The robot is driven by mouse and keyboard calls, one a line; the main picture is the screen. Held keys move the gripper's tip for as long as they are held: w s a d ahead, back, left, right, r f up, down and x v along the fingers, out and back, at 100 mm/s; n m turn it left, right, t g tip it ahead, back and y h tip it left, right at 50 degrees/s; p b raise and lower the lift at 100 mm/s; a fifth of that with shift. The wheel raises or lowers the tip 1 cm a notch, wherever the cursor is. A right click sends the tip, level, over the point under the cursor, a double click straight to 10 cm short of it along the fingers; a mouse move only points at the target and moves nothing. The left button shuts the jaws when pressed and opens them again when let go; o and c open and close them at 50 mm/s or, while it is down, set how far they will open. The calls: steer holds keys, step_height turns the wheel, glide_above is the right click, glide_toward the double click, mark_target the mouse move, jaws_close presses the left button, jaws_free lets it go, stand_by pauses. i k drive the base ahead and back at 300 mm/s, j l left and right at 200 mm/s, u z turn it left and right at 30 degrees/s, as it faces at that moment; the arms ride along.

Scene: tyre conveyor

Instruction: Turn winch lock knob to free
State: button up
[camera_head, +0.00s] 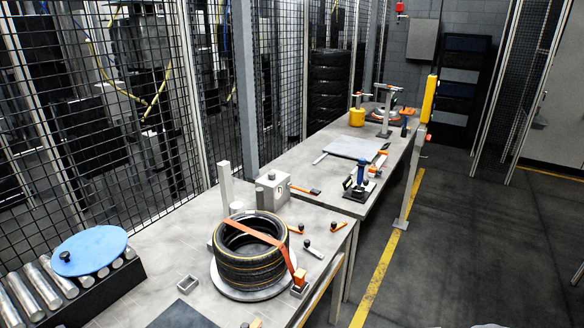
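I cannot single out a winch lock knob with certainty at this size. A strap winch or ratchet (299,282) with an orange lever sits at the front edge of the near table. An orange strap (245,231) runs from it over two stacked tyres (250,262) on a round grey plate. A grey metal box (272,191) with a dark knob-like part on top stands behind the tyres. Small levers with black ball ends (315,252) lie right of the tyres. My gripper is not in view.
A blue disc with a black knob (90,250) rests over rollers (40,285) at the left. A far table (300,165) holds tools and a grey plate. A yellow-topped post (428,100) stands beside it. Mesh fencing runs behind. The floor at the right (450,250) is clear.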

mark_target(271, 175)
steer(key=i+l+u, duration=0.2)
steer(key=i+l, duration=1.25)
steer(key=i+j, duration=0.1)
steer(key=i, duration=0.3)
steer(key=i+j, duration=0.1)
steer(key=i, duration=0.25)
